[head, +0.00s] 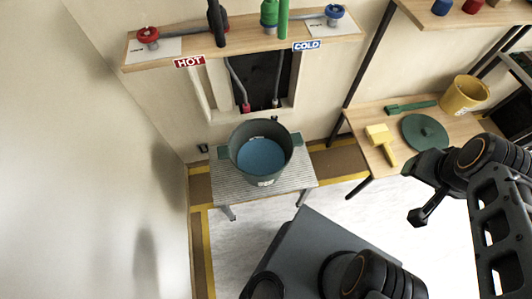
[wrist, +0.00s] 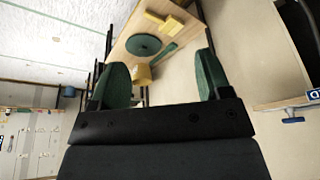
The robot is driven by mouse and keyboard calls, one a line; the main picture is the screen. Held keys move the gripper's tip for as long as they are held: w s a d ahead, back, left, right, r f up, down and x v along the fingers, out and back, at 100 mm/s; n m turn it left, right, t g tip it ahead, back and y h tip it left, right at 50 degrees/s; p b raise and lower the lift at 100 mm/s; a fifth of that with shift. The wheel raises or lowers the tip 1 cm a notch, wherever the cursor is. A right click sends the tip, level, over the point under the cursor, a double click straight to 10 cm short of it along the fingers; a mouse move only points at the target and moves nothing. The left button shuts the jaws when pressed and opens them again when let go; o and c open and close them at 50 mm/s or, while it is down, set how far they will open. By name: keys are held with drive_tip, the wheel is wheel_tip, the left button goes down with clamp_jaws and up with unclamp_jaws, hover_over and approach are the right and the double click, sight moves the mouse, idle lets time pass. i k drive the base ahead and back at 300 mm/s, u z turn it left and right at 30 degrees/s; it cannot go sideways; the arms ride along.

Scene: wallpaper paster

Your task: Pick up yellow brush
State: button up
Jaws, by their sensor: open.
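The yellow brush (head: 379,134) lies on the wooden table (head: 357,122) at the right in the head view, near the table's left edge. Its wide block is at the back and its handle points forward. In the wrist view the yellow brush (wrist: 166,21) lies at the far end of the table, beyond the green lid. My gripper (wrist: 163,80) is open and empty in the wrist view, its green-padded fingers spread wide. In the head view my gripper (head: 425,165) is at the right, in front of the table and apart from the brush.
Beside the brush lie a round green lid (head: 425,133), a green tool (head: 411,106) and a yellow bucket (head: 464,95). A green pot (head: 242,158) of blue liquid stands on a metal stand (head: 215,182). A shelf (head: 460,20) hangs above the table.

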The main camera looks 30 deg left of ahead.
sight(379, 135)
drive_tip(key=z, duration=0.5)
drive_tip(key=k, duration=0.6)
drive_tip(key=z, duration=0.75)
drive_tip(key=i, duration=0.85)
drive_tip(key=u, duration=0.95)
drive_tip(key=i, duration=0.75)
drive_tip(key=u, duration=0.9)
